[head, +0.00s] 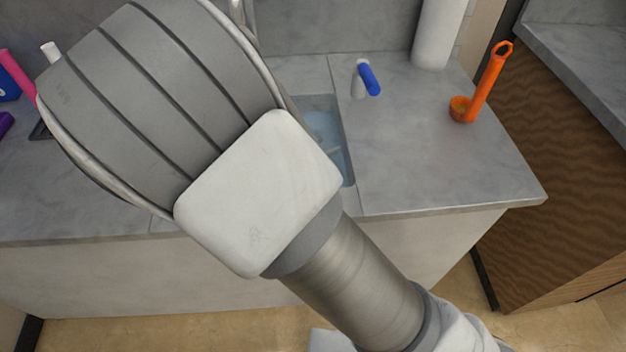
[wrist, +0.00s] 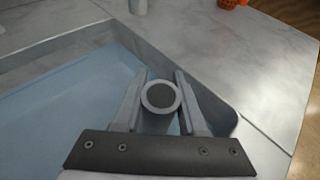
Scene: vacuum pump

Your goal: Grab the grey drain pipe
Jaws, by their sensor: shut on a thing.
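The grey drain pipe (wrist: 160,97) shows end-on in the wrist view as a light grey ring with a dark round mouth. It stands in the sink basin (wrist: 55,100), near the basin's corner. My gripper (wrist: 161,80) has one finger on each side of the pipe and is shut on it. In the head view my arm hides the gripper and the pipe. Only a strip of the sink (head: 325,130) with its bluish inside shows there.
A blue-topped white thing (head: 369,78) and an orange long-handled tool (head: 482,92) stand on the grey counter (head: 430,165) right of the sink. A white cylinder (head: 437,35) stands behind. The sink walls are close around my gripper.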

